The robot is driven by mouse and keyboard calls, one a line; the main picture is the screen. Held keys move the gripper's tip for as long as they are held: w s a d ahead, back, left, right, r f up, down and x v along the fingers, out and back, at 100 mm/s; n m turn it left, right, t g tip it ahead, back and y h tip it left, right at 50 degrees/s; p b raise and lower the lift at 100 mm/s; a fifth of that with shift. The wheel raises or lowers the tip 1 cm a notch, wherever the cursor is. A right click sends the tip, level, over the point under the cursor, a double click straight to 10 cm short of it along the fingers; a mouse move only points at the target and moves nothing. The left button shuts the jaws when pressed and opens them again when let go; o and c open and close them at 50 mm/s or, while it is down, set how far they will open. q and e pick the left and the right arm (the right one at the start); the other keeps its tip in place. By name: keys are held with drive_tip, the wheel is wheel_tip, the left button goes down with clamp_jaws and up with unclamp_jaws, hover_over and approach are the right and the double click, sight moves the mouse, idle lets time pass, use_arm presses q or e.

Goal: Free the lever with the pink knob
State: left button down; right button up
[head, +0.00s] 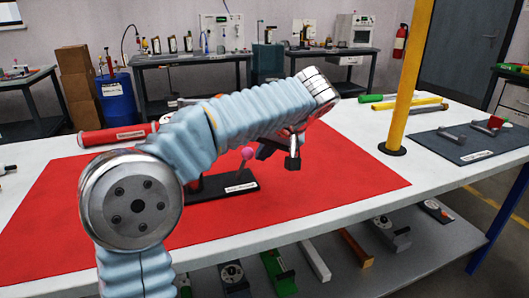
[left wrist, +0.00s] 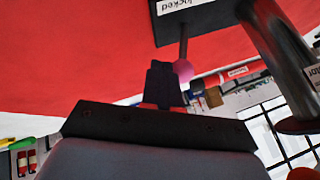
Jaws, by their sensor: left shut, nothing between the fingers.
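The lever's pink knob (head: 247,152) stands above a black base plate (head: 218,193) on the red mat. In the left wrist view the pink knob (left wrist: 182,70) sits at the end of a thin dark stem (left wrist: 184,42). That stem meets a dark base (left wrist: 222,14) with a white label reading "locked". My left gripper (left wrist: 161,68) is shut and empty, its fingertips right beside the knob in that view; I cannot tell whether they touch it. In the head view my left arm hides part of the device and most of the gripper. My right gripper is not in view.
A grey metal cylinder (left wrist: 280,45) rises close beside the lever. A red tube (head: 115,135) lies at the mat's back left. A yellow post (head: 408,75) stands at the right, near a dark mat (head: 465,152) with small parts. The red mat's (head: 340,185) right side is clear.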

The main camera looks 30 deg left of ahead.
sight(246, 153)
use_arm(q)
drive_tip(key=shift+s+a+r+n+t+h+b, duration=0.25)
drive_tip(key=shift+s+a+n+t+h+b, duration=0.15)
drive_tip(key=shift+t+h+b, duration=0.55)
drive_tip(key=shift+s+a+r+b, duration=0.15)
drive_tip(key=shift+s+b, duration=0.05)
drive_tip(key=shift+b, duration=0.35)
drive_tip(key=shift+s+a+r, duration=0.1)
drive_tip(key=shift+s+a, duration=0.05)
drive_tip(key=shift+s, duration=0.05)
drive_tip(key=shift+s+a+r+n+t+h+b, duration=0.35)
drive_tip(key=shift+s+a+t+b, duration=0.1)
drive_tip(key=shift+s+a+b, duration=0.25)
drive_tip(key=shift+s+a+r, duration=0.2)
drive_tip(key=shift+s+a, duration=0.35)
drive_tip(key=shift+s, duration=0.2)
drive_tip(key=shift+r+p, duration=0.65)
drive_tip(key=shift+r, duration=0.15)
